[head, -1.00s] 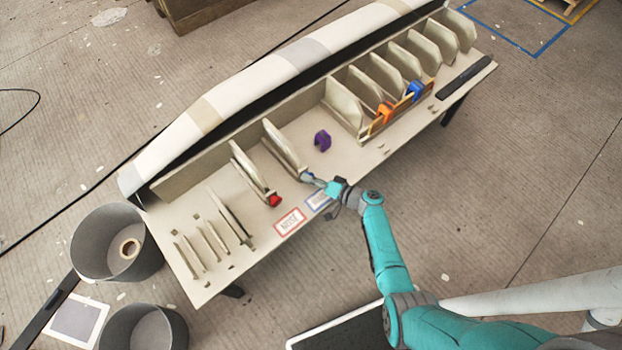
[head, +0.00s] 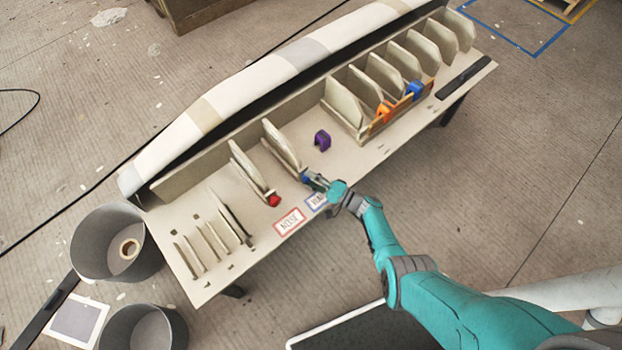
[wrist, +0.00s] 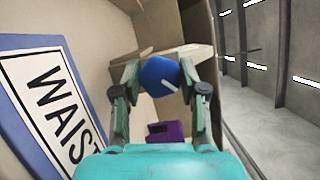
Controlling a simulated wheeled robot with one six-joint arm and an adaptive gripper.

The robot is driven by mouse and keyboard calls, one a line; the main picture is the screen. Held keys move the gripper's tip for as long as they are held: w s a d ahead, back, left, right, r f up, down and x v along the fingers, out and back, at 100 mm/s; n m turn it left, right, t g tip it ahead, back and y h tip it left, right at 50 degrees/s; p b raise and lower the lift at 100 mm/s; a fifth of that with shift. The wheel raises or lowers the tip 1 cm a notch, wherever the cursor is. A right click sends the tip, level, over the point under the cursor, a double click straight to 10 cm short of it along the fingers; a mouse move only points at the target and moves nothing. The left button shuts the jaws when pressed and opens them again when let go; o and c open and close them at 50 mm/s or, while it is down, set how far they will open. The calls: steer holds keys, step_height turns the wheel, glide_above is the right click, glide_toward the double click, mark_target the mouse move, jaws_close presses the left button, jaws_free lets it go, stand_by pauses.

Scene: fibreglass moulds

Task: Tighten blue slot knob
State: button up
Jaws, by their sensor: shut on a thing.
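The blue slot knob (wrist: 159,76) is round with a pale line on its face. In the wrist view it sits between the two fingers of my gripper (wrist: 157,85), which is shut on it. In the head view my gripper (head: 312,181) is at the front end of a slotted panel, just behind the blue-bordered WAIST label (head: 317,200). Only a little of the blue knob (head: 305,177) shows there. The label also shows large at the left of the wrist view (wrist: 55,105).
A red knob (head: 274,200) sits on the panel to the left, behind a red-bordered NOSE label (head: 289,222). A purple clamp (head: 322,140) stands behind my gripper. Orange (head: 384,111) and blue (head: 414,90) clamps sit in a tray at right. Upright panels line the table.

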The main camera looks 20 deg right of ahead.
stand_by(0.5)
steer(key=o, duration=1.2)
steer(key=shift+c, duration=0.2)
steer(key=shift+o, duration=0.4)
step_height(320, 180, up, 9)
steer(key=shift+w+d+f, duration=0.1)
steer(key=shift+w+d, duration=0.05)
steer(key=shift+d+r, duration=0.15)
steer(key=shift+r, duration=0.2)
steer(key=shift+c, duration=0.4)
steer(key=shift+r, duration=0.25)
steer(key=shift+a, duration=0.2)
